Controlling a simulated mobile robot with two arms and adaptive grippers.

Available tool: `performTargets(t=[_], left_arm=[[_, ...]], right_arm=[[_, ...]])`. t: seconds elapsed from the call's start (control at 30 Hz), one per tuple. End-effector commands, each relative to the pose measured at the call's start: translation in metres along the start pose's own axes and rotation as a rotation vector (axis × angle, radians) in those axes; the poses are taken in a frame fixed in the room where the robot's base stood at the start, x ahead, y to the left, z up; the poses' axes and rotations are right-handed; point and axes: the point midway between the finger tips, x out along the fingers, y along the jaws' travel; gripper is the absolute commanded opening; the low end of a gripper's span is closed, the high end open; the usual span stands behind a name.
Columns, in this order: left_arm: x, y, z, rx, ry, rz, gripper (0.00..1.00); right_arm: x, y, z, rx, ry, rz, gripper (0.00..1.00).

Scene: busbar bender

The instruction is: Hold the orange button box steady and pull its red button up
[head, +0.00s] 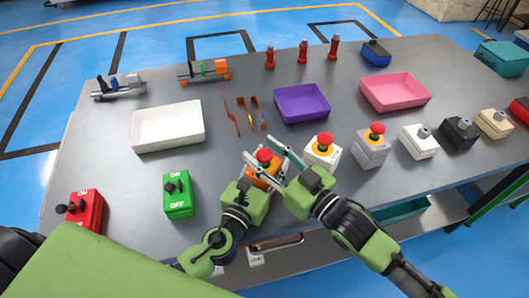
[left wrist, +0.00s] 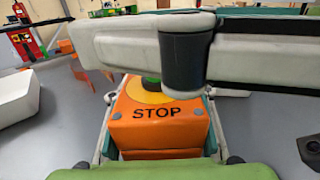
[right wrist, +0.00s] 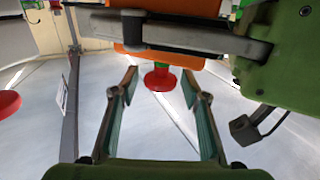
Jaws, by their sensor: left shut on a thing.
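The orange button box (head: 262,174) stands near the table's front edge. Its yellow ring and STOP label show in the left wrist view (left wrist: 158,125). My left gripper (left wrist: 158,128) is shut on the box, one finger along each side. The red button (head: 264,155) is on top of the box; in the right wrist view the red button (right wrist: 160,78) appears between my right fingertips. My right gripper (right wrist: 159,84) is open, with a visible gap on both sides of the button. A right finger crosses the left wrist view and hides the button's top.
To the right stand a white box with a red button (head: 323,150) and a grey one (head: 371,146). A green switch box (head: 177,194) is at the left.

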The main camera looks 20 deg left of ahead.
Motion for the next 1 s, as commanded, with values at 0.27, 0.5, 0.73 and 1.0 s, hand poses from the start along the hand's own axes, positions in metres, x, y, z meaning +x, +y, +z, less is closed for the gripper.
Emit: performTargets(t=[0.27, 0.5, 0.73, 1.0], left_arm=[[0.0, 0.0, 0.0, 0.0, 0.0, -0.001, 0.17], [0.0, 0.0, 0.0, 0.0, 0.0, -0.001, 0.17], [0.0, -0.001, 0.0, -0.001, 0.0, -0.001, 0.17], [0.0, -0.001, 0.0, -0.001, -0.001, -0.001, 0.17]], right_arm=[[-0.008, 0.0, 0.002, 0.0, -0.002, 0.001, 0.42], [-0.052, 0.001, 0.003, 0.0, -0.005, 0.001, 0.42], [-0.096, 0.0, 0.002, 0.001, -0.005, 0.001, 0.42], [-0.119, 0.0, 0.001, 0.001, -0.001, 0.0, 0.42]])
